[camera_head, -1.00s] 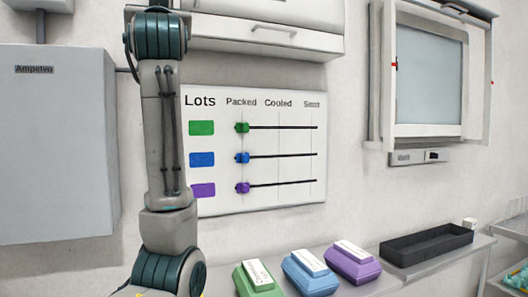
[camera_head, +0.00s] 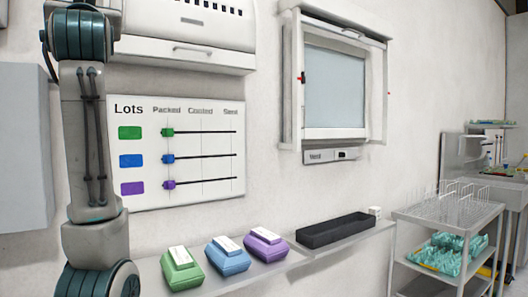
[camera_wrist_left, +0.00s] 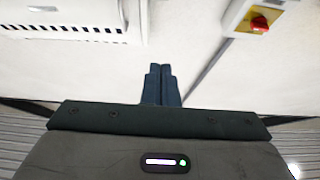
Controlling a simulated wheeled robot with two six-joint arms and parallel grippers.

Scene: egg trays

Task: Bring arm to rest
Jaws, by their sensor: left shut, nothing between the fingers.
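My left arm (camera_head: 85,140) stands upright at the left of the head view, in front of the wall. Its gripper is outside that view. In the left wrist view my left gripper (camera_wrist_left: 162,70) is shut, its two dark blue fingers side by side with nothing between them. It points at a pale surface and touches nothing that I can see. My right arm and gripper are in neither view.
A shelf (camera_head: 300,262) holds a green carton (camera_head: 181,270), a blue carton (camera_head: 228,258), a purple carton (camera_head: 265,247) and a black tray (camera_head: 335,231). A Lots board (camera_head: 215,190) hangs above. A cart (camera_head: 408,216) stands right. A red knob (camera_wrist_left: 260,24) shows in the wrist view.

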